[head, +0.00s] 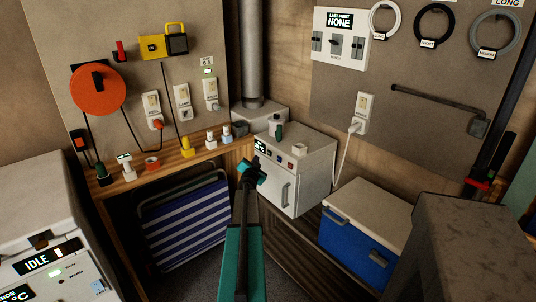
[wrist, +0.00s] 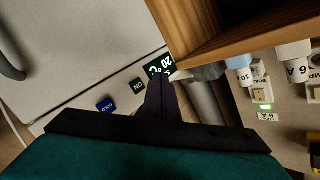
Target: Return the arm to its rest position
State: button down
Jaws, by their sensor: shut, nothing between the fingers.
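My gripper (head: 257,165) is at the end of my raised teal arm, near the middle of the head view. It is in front of the left edge of a small white fridge (head: 306,160), close below its display. In the wrist view, my gripper's dark fingers (wrist: 160,90) are together with nothing between them. They point toward the fridge's small display (wrist: 160,66), which reads about 20 °C. Labels reading ON and COLD lie beside it on the fridge front (wrist: 75,55). I cannot tell whether the fingertips touch the fridge.
A wooden shelf (head: 175,160) with several plugs on it runs left of my gripper, its end close by. A striped folding chair (head: 187,225) stands below. A blue cooler (head: 350,240) sits right. A white machine (head: 35,205) reading IDLE stands at left.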

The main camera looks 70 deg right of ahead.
jog(key=shift+w+a, duration=0.2)
jog(key=shift+a, duration=0.1)
dwell(0.4)
